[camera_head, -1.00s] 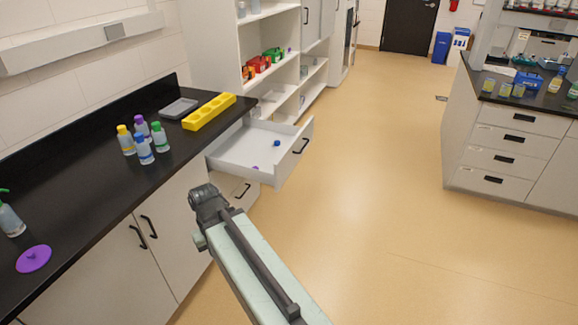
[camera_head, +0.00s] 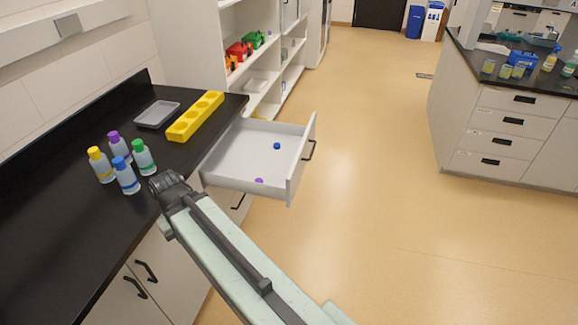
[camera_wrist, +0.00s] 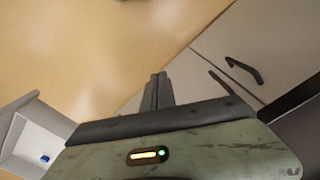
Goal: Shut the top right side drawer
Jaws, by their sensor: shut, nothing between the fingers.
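The open top drawer (camera_head: 235,152) is white and sticks out from the right end of the black-topped bench. Its front panel (camera_head: 300,165) carries a dark handle (camera_head: 309,150). A blue cap (camera_head: 277,146) and a purple cap (camera_head: 259,181) lie inside. In the wrist view, part of the drawer (camera_wrist: 20,140) shows at the lower left with the blue cap (camera_wrist: 45,158). My gripper (camera_wrist: 158,78) is shut and empty, apart from the drawer and over the floor beside the cabinet doors.
The black bench top (camera_head: 60,220) holds several capped bottles (camera_head: 125,175), a yellow rack (camera_head: 195,117) and a grey tray (camera_head: 157,115). A cabinet door handle (camera_wrist: 245,70) is right of my gripper in the wrist view. Open floor (camera_head: 380,180) lies right of the drawer.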

